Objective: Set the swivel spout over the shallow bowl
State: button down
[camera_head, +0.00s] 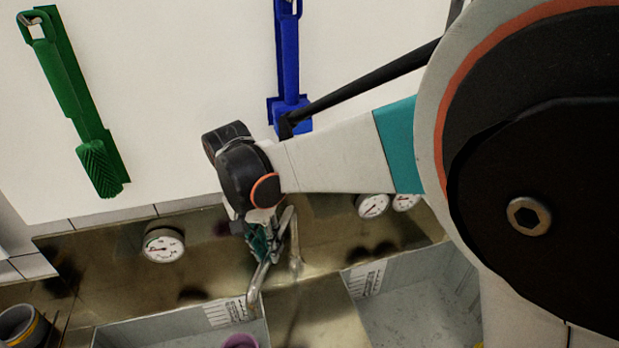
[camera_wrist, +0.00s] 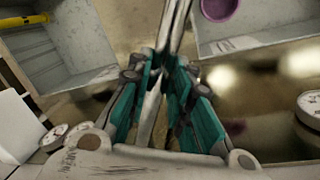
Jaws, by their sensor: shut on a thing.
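The swivel spout (camera_head: 261,280) is a bent metal pipe. My gripper (camera_head: 266,238) is shut on it, below the dark wrist joint. In the wrist view the teal fingers (camera_wrist: 167,75) close around the spout (camera_wrist: 178,25), which runs away between the two basins. In the head view its free end hangs near the back right corner of the left basin. The shallow bowl, purple, (camera_head: 240,341) sits in that basin, cut off by the bottom edge. The bowl (camera_wrist: 219,8) also shows at the top of the wrist view, right of the spout. Whether the spout's outlet is above the bowl I cannot tell.
The left basin (camera_head: 178,331) and right basin (camera_head: 400,306) are split by a metal divider (camera_head: 300,318). Dial gauges (camera_head: 163,246) line the back ledge. A green brush (camera_head: 80,110) and a blue brush (camera_head: 290,60) hang on the wall. A dark cylinder (camera_head: 22,328) stands far left.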

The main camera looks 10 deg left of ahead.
jog(key=shift+w+a+m, duration=0.25)
jog(key=shift+a+m, duration=0.35)
jog(key=shift+a, duration=0.2)
jog(key=shift+w+a+m, duration=0.2)
jog(key=shift+a+m, duration=0.4)
jog(key=shift+a, duration=0.15)
jog(key=c, duration=1.4)
grip_release()
jog(key=shift+c, duration=0.2)
notch_tip(320, 180, up, 12)
jog(key=a, duration=0.2)
jog(key=shift+w+a, duration=0.15)
jog(key=shift+w, duration=0.25)
jog(key=shift+f, duration=0.15)
jog(key=shift+c, duration=0.4)
